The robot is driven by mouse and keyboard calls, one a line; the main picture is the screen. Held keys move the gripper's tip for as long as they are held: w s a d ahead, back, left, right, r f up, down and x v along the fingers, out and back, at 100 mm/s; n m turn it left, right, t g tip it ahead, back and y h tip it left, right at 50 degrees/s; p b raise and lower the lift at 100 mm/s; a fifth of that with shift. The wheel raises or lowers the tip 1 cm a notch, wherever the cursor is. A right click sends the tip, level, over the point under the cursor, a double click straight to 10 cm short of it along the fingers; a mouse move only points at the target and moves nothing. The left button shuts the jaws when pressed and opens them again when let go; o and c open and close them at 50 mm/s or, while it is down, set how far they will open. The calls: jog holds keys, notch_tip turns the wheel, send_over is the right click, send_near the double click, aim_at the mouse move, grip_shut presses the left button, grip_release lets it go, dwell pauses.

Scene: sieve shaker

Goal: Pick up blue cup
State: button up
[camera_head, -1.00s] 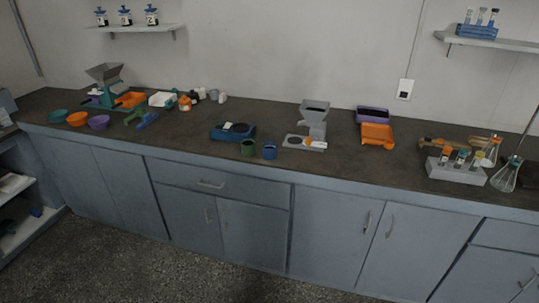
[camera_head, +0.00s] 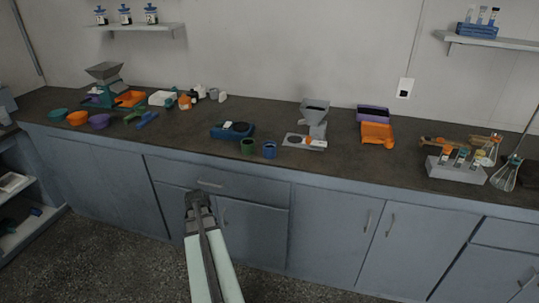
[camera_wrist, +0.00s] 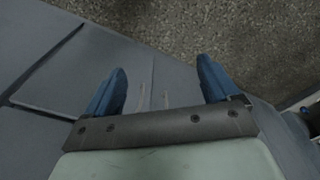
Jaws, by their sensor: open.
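The blue cup (camera_head: 269,150) stands upright near the front edge of the dark counter in the head view. A green cup (camera_head: 248,146) stands just to its left. My gripper (camera_head: 197,198) is in front of the cabinets, below the counter edge and to the left of the blue cup, well apart from it. In the wrist view my gripper (camera_wrist: 161,88) shows two blue fingers spread wide with nothing between them. The cup is not in the wrist view.
A blue scale-like device (camera_head: 232,131) sits behind the green cup. A grey hopper device (camera_head: 314,122) stands to the right of the blue cup. The counter (camera_head: 335,165) is clear along its front edge there. Cabinet drawers (camera_head: 225,184) lie close behind my gripper.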

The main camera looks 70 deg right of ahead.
jog(key=s+d+r+m+h, duration=0.15)
jog(key=s+d+r, duration=0.25)
jog(key=d+r, duration=0.7)
jog(key=s+d+r+m+g+h, duration=0.1)
jog(key=s+d+r+m, duration=0.2)
jog(key=s+d+r, duration=0.7)
jog(key=w+d+r+m+h, duration=0.1)
jog(key=d+r+m+h, duration=0.15)
jog(key=d+r, duration=0.9)
jog(key=m+g+y, duration=0.1)
jog(key=m+y, duration=0.1)
jog(key=m, duration=0.3)
send_over(266, 156)
jog(key=d, duration=0.1)
notch_tip(266, 156, down, 5)
jog(key=shift+w+f, duration=0.1)
jog(key=shift+w, duration=0.05)
jog(key=shift+x, duration=2.65)
jog(key=shift+a, duration=0.2)
jog(key=c, duration=1.2)
notch_tip(266, 156, up, 10)
jog(key=shift+f, duration=4.85)
